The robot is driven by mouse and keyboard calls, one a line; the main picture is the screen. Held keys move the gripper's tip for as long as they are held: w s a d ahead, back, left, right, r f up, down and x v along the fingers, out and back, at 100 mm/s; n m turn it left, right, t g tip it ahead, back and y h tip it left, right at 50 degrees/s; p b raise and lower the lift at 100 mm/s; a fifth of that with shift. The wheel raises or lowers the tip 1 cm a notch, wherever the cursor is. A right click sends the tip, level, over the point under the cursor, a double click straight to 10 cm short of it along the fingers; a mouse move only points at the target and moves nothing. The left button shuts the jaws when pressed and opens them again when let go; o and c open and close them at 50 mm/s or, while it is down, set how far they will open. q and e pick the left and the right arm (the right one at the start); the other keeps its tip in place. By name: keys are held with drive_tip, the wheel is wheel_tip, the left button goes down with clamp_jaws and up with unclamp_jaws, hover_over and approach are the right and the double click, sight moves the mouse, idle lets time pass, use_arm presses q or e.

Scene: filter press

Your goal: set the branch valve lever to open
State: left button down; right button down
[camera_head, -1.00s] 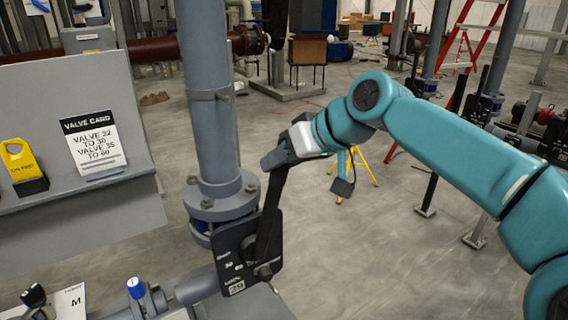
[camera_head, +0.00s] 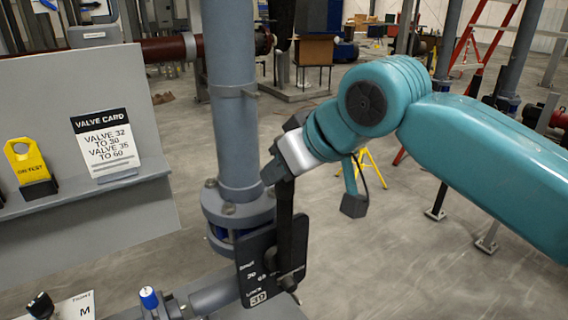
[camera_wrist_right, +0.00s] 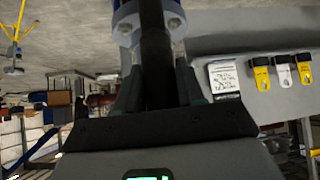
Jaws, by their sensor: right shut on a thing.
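The branch valve lever (camera_head: 285,220) is a long black bar rising nearly upright from a black plate (camera_head: 249,264) with white markings, among them 30, 60 and 39. The plate stands beside the flanged base of a grey vertical pipe (camera_head: 232,110). My right gripper (camera_head: 279,170) is shut on the lever's upper end, which it partly hides. In the right wrist view, the dark lever (camera_wrist_right: 155,50) runs between the two fingers. The lever's exact setting against the markings is hard to read. My left gripper is not in view.
A grey panel with a shelf on the left holds a valve card (camera_head: 105,143) reading "VALVE 32 TO 30, VALVE 35 TO 60" and a yellow tag (camera_head: 28,165). A blue-topped knob (camera_head: 149,298) is low in front. Open floor lies to the right, before a red ladder (camera_head: 484,45).

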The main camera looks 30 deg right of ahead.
idle(0.4)
drive_tip(key=shift+a, duration=0.1)
drive_tip(key=c, duration=0.9)
unclamp_jaws()
drive_tip(key=shift+o, duration=0.6)
drive_tip(key=shift+s+a, duration=0.1)
drive_tip(key=shift+a, duration=0.1)
drive_tip(key=shift+d, duration=0.1)
